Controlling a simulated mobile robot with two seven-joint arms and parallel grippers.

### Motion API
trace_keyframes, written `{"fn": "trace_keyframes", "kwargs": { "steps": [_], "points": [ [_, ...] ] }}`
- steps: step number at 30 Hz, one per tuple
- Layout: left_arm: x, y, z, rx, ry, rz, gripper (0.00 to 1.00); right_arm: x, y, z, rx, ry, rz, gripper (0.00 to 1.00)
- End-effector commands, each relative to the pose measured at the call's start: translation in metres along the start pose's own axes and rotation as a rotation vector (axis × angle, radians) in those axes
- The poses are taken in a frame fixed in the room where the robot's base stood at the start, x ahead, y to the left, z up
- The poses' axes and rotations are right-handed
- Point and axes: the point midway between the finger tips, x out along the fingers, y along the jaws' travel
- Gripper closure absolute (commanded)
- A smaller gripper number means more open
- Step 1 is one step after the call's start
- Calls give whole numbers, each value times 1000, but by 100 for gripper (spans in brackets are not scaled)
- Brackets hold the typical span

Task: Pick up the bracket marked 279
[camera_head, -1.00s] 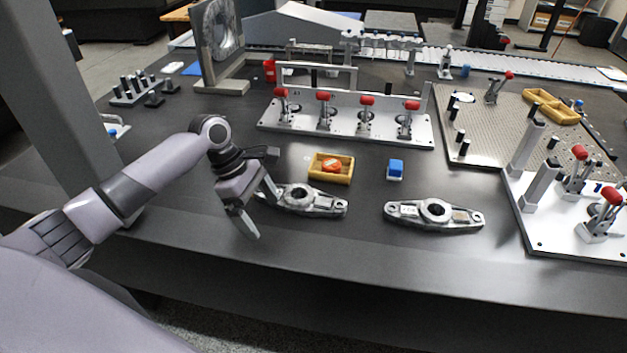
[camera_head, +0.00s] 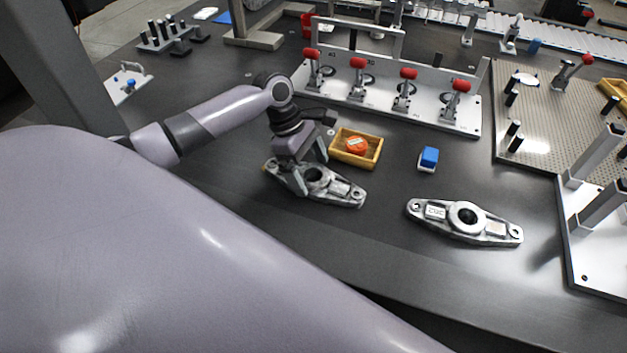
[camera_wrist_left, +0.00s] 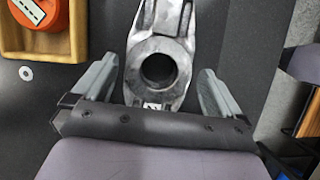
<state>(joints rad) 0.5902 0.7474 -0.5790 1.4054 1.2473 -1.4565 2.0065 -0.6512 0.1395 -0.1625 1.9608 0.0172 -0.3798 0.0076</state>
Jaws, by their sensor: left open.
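Two grey metal brackets lie flat on the dark table. The left bracket (camera_head: 340,188) has my open left gripper (camera_head: 311,170) low over it. In the left wrist view, the fingers (camera_wrist_left: 158,68) stand on either side of this bracket's body (camera_wrist_left: 165,45), around its round bore, with gaps showing. A small pale mark near the gripper's palm is partly hidden and unreadable. The right bracket (camera_head: 488,229) lies apart, with a pale number plate that I cannot read surely. Which bracket bears 279 is not clear. My right gripper is not in view.
A yellow tray (camera_head: 375,162) with an orange round item (camera_head: 357,146) sits just behind the left bracket. A blue block (camera_head: 429,157) stands behind the gap between brackets. A clamp fixture (camera_head: 440,118) with red-tipped levers is farther back. Clear table lies in front.

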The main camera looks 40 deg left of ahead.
Motion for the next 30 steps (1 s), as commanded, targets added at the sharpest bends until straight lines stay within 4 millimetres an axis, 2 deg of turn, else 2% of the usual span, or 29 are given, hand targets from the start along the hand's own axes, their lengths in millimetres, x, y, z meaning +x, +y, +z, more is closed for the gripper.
{"fn": "trace_keyframes", "kwargs": {
  "steps": [1, 4, 12, 14, 19, 30],
  "points": [
    [9, 0, 0, 0, 0, -3, 0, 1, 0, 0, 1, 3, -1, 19],
    [18, 0, 0, 0, 0, 0, 0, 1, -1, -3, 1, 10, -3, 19],
    [20, 0, 0, 1, 1, 1, 0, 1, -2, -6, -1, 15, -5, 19],
    [20, 0, 0, 1, 1, 1, 16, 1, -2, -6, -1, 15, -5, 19],
    [20, 0, 0, 0, 1, 1, 71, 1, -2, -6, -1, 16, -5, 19],
    [13, 1, 4, 2, -2, 6, 72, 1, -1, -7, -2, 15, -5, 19]
  ]
}}
